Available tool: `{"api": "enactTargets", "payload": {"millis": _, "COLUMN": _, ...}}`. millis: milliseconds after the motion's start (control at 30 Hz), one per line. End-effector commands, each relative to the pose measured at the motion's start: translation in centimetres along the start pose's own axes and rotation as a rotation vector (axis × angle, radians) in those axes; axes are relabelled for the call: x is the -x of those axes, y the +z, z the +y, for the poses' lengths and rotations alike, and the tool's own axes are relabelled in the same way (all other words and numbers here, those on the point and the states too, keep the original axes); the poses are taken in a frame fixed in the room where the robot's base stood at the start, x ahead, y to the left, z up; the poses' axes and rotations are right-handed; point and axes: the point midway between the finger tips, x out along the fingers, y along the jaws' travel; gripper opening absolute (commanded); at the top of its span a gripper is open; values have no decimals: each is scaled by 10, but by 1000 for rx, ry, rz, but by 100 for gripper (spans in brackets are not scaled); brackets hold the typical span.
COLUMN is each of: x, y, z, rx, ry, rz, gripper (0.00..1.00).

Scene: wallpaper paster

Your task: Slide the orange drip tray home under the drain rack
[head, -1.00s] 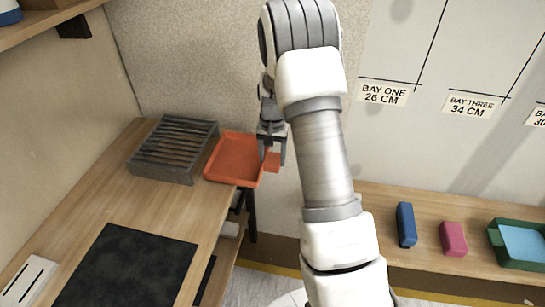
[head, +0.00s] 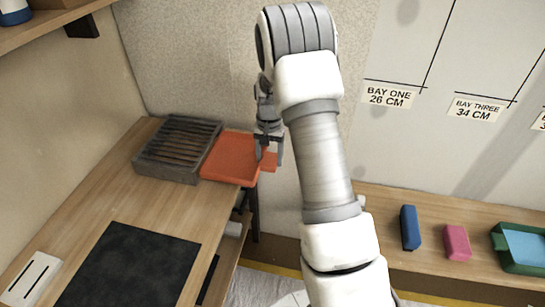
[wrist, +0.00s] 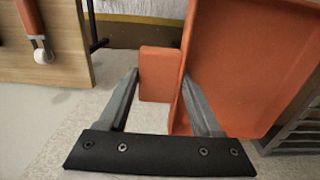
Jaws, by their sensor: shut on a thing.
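The orange drip tray (head: 232,160) lies at the right end of the wooden worktop, just right of the dark grey drain rack (head: 178,150). Its left edge meets the rack's right side; whether any of it is under the slats is hidden. Most of the tray is still outside the rack. My gripper (head: 268,156) is at the tray's right end, shut on its small orange tab. In the wrist view, the tab (wrist: 160,75) shows between my two fingers (wrist: 160,85), and the tray (wrist: 240,70) extends to the right toward the rack's slats.
A black mat (head: 130,265) and a white slotted block (head: 32,278) lie on the worktop (head: 150,205). A wall shelf (head: 60,25) overhangs the left. A lower bench holds a blue block (head: 410,228), a pink block (head: 457,243) and a green tray (head: 505,262).

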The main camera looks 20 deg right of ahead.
Motion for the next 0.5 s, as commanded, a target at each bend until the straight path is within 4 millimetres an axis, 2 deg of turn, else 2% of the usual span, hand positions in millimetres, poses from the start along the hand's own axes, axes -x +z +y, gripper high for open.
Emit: {"api": "enactTargets", "payload": {"millis": 500, "x": 1, "y": 0, "z": -19, "rx": 1, "ry": -1, "rz": 2, "gripper": 0}}
